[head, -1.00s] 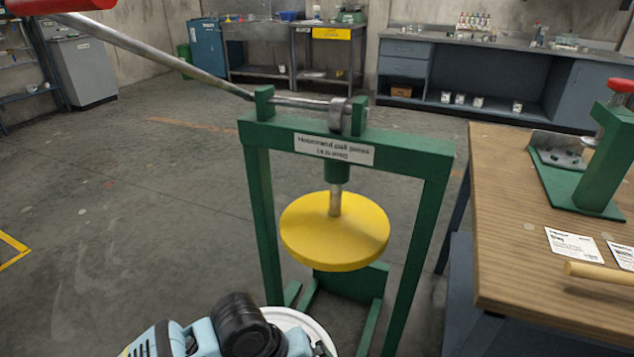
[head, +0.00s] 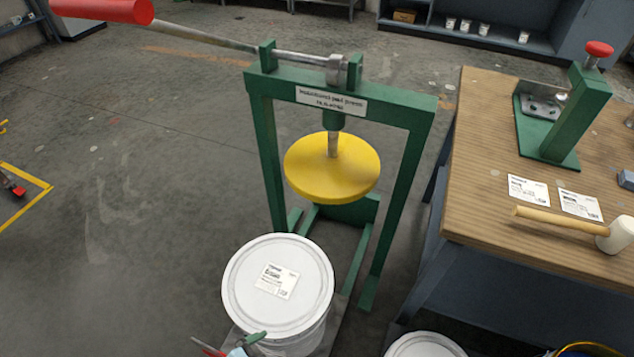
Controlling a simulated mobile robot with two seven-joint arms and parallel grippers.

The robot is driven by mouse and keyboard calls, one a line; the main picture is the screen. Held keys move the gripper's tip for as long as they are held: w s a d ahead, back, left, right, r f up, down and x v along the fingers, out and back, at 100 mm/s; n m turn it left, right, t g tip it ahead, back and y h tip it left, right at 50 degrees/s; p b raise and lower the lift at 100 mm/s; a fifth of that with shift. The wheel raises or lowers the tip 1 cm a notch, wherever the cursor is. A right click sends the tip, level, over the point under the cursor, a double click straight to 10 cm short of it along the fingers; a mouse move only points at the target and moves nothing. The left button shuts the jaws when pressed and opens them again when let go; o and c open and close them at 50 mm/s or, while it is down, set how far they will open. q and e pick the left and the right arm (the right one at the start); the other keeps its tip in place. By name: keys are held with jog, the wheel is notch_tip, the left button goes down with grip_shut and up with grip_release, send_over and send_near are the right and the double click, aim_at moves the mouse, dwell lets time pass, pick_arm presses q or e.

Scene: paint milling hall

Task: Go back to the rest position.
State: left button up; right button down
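My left gripper seems to be the light blue piece with red and green ends (head: 236,347) at the bottom edge of the head view, in front of a white lidded bucket. It is mostly cut off, and I cannot tell whether it is open or holds anything. My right gripper is out of view.
The labelled white bucket (head: 276,283) stands before a green press (head: 262,130) with a yellow plate (head: 333,165) and a long red-handled lever (head: 103,10). At right, a wooden table (head: 480,150) bears a green stand (head: 575,120) and a mallet (head: 560,222). Floor at left is mostly clear.

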pick_arm(q)
jog(key=s+a+r+n+t+y+p, duration=0.2)
jog(key=s+a+r+n+y+p, duration=0.2)
jog(key=s+a+n, duration=0.4)
jog(key=s+a+r+p, duration=0.1)
jog(key=s+a, duration=0.2)
jog(key=s, duration=0.1)
jog(key=shift+a+r, duration=0.15)
jog(key=shift+a, duration=0.05)
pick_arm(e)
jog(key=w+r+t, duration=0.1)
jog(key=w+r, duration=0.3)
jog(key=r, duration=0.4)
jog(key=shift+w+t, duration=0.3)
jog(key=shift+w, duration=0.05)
pick_arm(q)
jog(key=shift+c, duration=0.4)
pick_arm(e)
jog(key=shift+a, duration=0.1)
